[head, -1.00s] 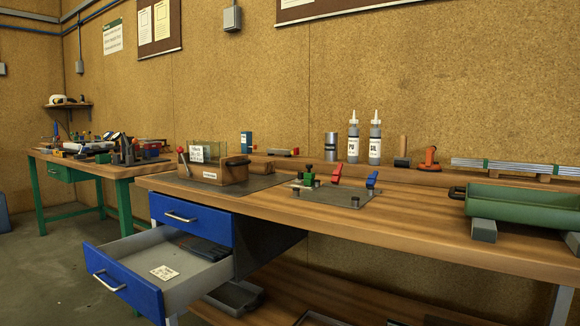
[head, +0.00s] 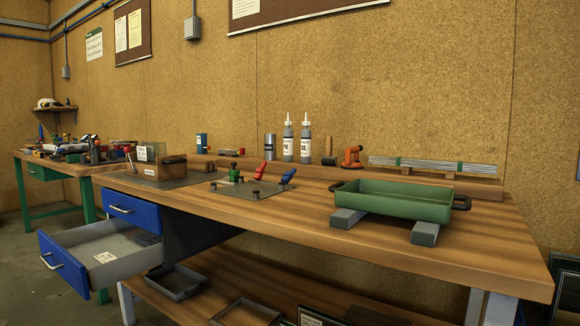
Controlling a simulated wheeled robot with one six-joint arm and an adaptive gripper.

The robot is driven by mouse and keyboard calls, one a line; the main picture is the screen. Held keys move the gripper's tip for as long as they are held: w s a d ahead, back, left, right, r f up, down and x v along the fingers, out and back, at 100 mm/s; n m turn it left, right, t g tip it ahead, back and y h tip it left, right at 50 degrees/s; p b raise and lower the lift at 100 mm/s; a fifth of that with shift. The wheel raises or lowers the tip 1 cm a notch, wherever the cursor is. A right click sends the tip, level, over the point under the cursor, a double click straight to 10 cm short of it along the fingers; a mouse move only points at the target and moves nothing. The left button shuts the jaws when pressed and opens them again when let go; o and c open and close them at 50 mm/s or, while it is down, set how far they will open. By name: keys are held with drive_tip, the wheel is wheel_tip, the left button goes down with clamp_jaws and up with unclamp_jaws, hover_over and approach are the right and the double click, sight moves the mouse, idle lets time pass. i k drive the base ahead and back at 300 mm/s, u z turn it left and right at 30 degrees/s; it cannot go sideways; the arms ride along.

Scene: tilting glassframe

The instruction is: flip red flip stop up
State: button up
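The red flip stop (head: 260,168) is a small red lever on the grey metal plate (head: 215,189) in the middle of the workbench. It leans up and to the right. A blue flip stop (head: 288,175) is to its right, and a green clamp-like part (head: 234,175) with a dark knob is to its left. Short dark posts stand on the plate near its front. My gripper is not in view.
A green tray (head: 400,203) rests on grey blocks at the right of the bench. A glass-sided wooden box (head: 157,161) stands left of the plate. White-capped bottles (head: 305,140) stand behind. A blue-fronted drawer (head: 63,262) is pulled open below.

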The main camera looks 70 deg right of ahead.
sight(259, 175)
drive_tip(key=k, duration=0.1)
drive_tip(key=z, duration=1.15)
